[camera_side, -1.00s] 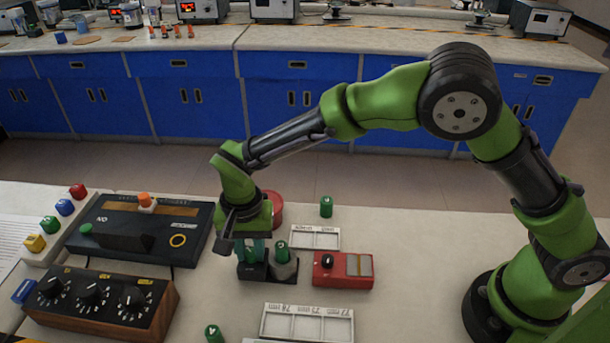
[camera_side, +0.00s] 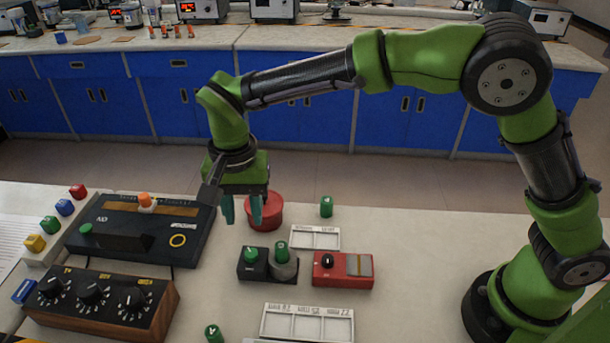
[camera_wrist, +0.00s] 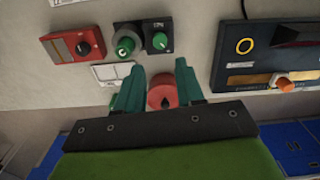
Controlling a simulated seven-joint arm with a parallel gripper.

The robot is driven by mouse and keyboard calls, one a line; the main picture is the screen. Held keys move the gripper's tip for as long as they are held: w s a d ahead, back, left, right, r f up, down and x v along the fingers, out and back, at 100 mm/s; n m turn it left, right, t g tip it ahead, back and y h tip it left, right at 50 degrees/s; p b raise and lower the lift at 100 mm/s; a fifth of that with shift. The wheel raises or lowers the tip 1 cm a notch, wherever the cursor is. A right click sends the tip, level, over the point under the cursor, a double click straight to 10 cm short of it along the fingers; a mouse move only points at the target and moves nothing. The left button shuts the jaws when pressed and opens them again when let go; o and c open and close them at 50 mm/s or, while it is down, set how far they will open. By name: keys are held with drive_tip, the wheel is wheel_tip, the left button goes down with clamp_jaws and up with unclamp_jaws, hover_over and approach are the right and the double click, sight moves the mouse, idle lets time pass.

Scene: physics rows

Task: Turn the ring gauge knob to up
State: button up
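I cannot read which device is named the ring gauge. A black panel (camera_side: 190,215) bears a yellow ring mark (camera_side: 178,240), an orange knob (camera_side: 146,200) and a green knob (camera_side: 86,229); its ring also shows in the wrist view (camera_wrist: 245,45). A black box with a green knob (camera_side: 251,254) stands beside a grey unit with a green knob (camera_side: 281,250). A red box (camera_side: 357,267) has a black knob (camera_side: 328,260). My gripper (camera_side: 242,224) is raised above the bench, open and empty, its teal fingers apart in the wrist view (camera_wrist: 159,64).
A round red object (camera_side: 268,212) with a dark centre lies behind the boxes and shows between my fingers in the wrist view (camera_wrist: 161,92). A wooden box (camera_side: 155,318) with three black dials is front left. White trays (camera_side: 307,308) and small green pieces (camera_side: 326,206) lie around.

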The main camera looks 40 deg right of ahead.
wheel_tip(320, 180, up, 7)
drive_tip(key=shift+f, duration=0.15)
idle(0.4)
drive_tip(key=s+d+r+n+t, duration=0.1)
drive_tip(key=s+d+t, duration=0.1)
drive_tip(key=s+d, duration=0.3)
drive_tip(key=s+d+r+n+t+y, duration=0.1)
drive_tip(key=s+d+t, duration=0.1)
drive_tip(key=s+d, duration=0.4)
drive_tip(key=s+d+r+n+t+y, duration=0.1)
drive_tip(key=s+d, duration=0.4)
drive_tip(key=d, duration=0.9)
drive_tip(key=shift+s+r+n+t, duration=0.2)
drive_tip(key=shift+r+n+t, duration=0.25)
drive_tip(key=shift+t, duration=0.65)
